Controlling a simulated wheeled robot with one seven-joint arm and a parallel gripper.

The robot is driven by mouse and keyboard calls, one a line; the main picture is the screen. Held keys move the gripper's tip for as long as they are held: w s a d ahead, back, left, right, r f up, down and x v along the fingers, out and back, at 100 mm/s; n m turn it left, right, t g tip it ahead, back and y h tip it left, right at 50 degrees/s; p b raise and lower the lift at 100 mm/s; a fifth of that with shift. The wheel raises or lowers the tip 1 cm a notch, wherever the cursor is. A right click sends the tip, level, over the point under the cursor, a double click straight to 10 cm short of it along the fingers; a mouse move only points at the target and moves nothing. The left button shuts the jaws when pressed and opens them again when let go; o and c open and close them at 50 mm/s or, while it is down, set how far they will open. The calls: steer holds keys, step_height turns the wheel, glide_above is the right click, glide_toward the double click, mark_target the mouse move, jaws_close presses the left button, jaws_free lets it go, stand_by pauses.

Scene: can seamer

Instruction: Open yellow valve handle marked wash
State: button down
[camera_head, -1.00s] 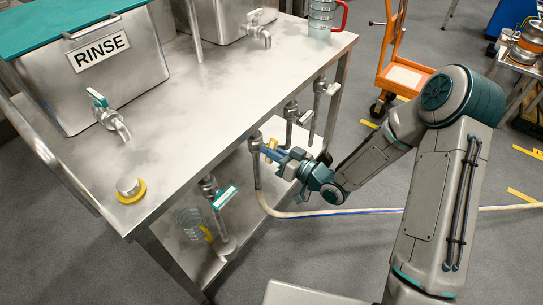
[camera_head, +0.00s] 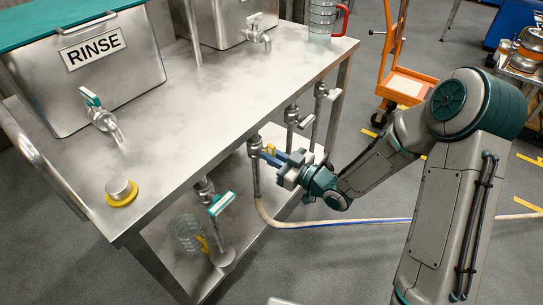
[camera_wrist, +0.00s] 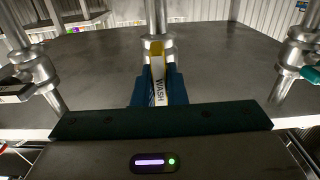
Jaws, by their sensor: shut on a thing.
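The yellow valve handle (camera_wrist: 156,68) carries a white label reading WASH in the wrist view. It sits on a metal valve on a vertical pipe (camera_wrist: 156,20). My gripper (camera_wrist: 158,88) is shut on this handle, with a blue finger on each side of it. In the head view a little of the yellow handle (camera_head: 270,149) shows by the blue fingers of my gripper (camera_head: 268,157), at the valve (camera_head: 254,147) below the table's front edge. The gripper covers most of the handle there.
A teal-handled valve (camera_head: 221,203) stands to the left and white-handled valves (camera_head: 303,121) to the right. A pale hose (camera_head: 340,223) with a blue stripe runs right from the wash pipe. The steel table (camera_head: 200,105) overhangs the pipes. Open floor lies at the front right.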

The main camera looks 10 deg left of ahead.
steer(key=shift+f, duration=0.1)
steer(key=c, duration=1.5)
jaws_free()
steer(key=shift+d, duration=0.15)
steer(key=p+v, duration=0.2)
steer(key=v, duration=1.1)
steer(key=shift+s+d, duration=0.25)
steer(key=shift+d, duration=0.05)
